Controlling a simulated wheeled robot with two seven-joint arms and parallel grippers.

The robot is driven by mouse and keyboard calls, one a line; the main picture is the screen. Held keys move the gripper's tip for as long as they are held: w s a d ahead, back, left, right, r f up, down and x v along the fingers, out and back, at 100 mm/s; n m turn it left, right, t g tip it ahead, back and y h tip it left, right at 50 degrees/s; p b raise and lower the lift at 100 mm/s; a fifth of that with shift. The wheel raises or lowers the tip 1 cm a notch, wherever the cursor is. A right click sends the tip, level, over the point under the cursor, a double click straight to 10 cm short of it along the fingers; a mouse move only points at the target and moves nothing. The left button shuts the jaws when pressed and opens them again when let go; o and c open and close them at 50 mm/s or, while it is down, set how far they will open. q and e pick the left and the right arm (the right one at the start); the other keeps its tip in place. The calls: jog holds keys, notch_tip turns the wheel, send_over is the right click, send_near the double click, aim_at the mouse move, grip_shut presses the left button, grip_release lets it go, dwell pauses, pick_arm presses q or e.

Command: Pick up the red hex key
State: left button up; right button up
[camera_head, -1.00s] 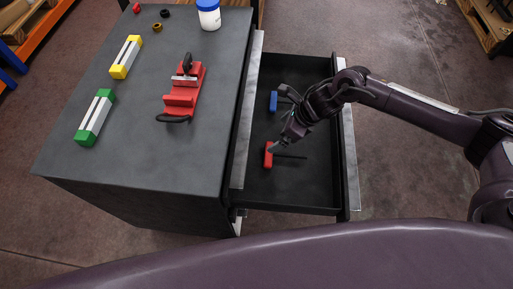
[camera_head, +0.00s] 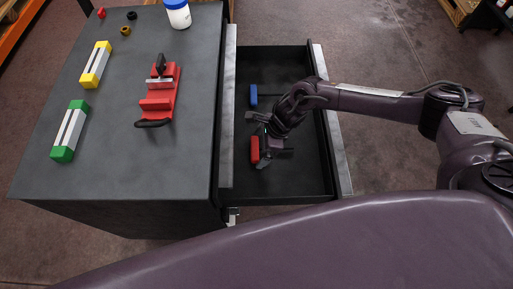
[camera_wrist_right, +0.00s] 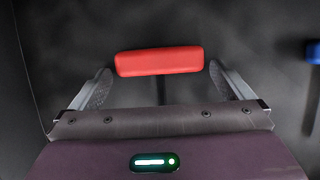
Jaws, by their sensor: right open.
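The red hex key (camera_head: 255,149) lies in the open black drawer, with its red handle toward the drawer's left wall. In the right wrist view the red handle (camera_wrist_right: 159,61) lies crosswise, and its dark shaft runs back toward my gripper. My right gripper (camera_head: 264,146) is open over the hex key in the drawer. In the wrist view its two fingers (camera_wrist_right: 160,85) stand apart, one near each end of the handle, with nothing held. Part of the shaft is hidden by my gripper in the head view. My left gripper is not in view.
A blue-handled tool (camera_head: 253,96) lies farther back in the drawer (camera_head: 300,185), whose walls surround my gripper. On the table (camera_head: 120,180) to the left are a red vise (camera_head: 160,98), a yellow piece (camera_head: 96,64), a green piece (camera_head: 69,132) and a white jar (camera_head: 178,14).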

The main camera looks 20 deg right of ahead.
jog(key=c, duration=0.8)
jog(key=shift+r, duration=0.15)
jog(key=shift+c, duration=0.2)
